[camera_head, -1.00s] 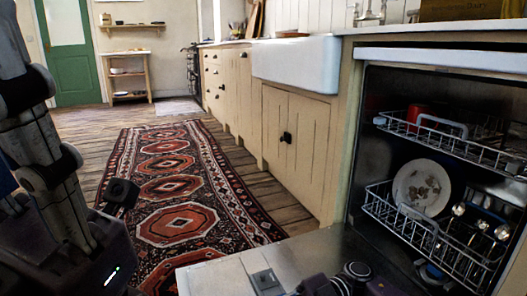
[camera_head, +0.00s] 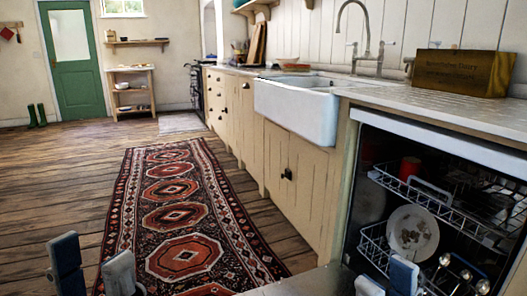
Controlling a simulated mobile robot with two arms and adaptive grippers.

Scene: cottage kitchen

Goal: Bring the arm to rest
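My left gripper (camera_head: 93,268) shows at the bottom left edge. Its two blue-grey fingertips stand apart over the floor and the rug's near left corner, with nothing between them. My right gripper (camera_head: 386,281) shows at the bottom right, in front of the open dishwasher (camera_head: 352,215). Its two fingertips point up, apart and with nothing seen between them. Most of both grippers and both arms is below the picture.
The dishwasher's lower rack (camera_head: 375,256) holds a plate (camera_head: 413,232); a red cup (camera_head: 409,168) sits in the upper rack. Its lowered door (camera_head: 300,284) juts out below. A patterned rug (camera_head: 180,215) lies on open floor. The sink (camera_head: 300,108) and counter run along the right.

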